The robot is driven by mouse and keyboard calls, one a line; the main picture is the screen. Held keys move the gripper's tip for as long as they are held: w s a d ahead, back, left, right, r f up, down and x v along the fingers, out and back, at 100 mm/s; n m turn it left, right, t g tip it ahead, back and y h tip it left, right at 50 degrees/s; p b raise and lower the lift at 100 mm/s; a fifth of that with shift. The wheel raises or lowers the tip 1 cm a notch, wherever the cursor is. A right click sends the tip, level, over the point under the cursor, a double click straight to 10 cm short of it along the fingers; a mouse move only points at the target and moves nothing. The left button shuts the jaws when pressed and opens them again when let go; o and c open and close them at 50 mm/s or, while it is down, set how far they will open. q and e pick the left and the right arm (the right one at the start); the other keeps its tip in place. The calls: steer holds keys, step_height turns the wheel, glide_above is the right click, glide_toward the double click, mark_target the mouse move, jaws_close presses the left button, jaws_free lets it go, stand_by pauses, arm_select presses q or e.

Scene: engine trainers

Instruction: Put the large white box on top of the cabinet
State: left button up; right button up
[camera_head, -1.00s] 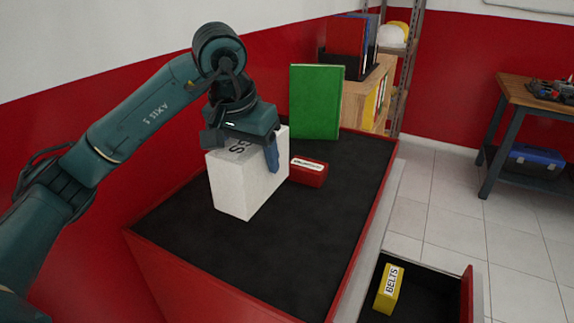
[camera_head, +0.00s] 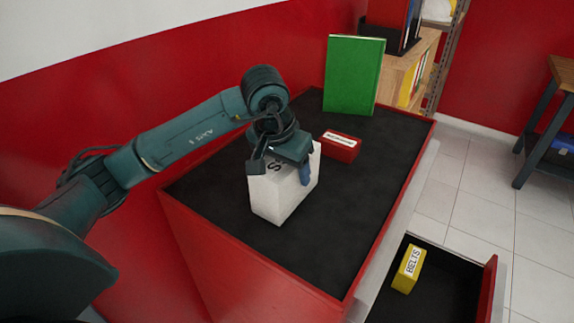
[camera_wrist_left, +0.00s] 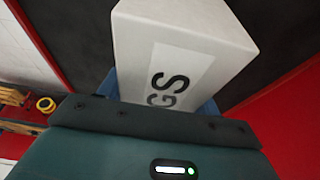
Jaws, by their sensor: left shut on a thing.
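The large white box (camera_head: 284,192) is upright at the black top of the red cabinet (camera_head: 240,258), toward its left side. It looks to rest on the top, though its contact cannot be told for certain. My left gripper (camera_head: 283,168) comes down over the box from above, its fingers shut on the box's upper part. In the left wrist view the box (camera_wrist_left: 185,45) with its black lettering sits between the blue fingers (camera_wrist_left: 160,95). The right gripper is not in view.
A red box (camera_head: 340,147) and an upright green binder (camera_head: 353,74) stand behind the white box. An open drawer (camera_head: 440,300) at the lower right holds a yellow box (camera_head: 408,268). The front and right of the cabinet top are clear. A red wall (camera_head: 200,98) runs along the left.

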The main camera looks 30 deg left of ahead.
arm_select(q)
steer(key=shift+f, duration=0.1)
steer(key=o, duration=1.2)
steer(key=b+v, duration=0.1)
steer(key=v, duration=1.1)
steer(key=shift+s, duration=0.1)
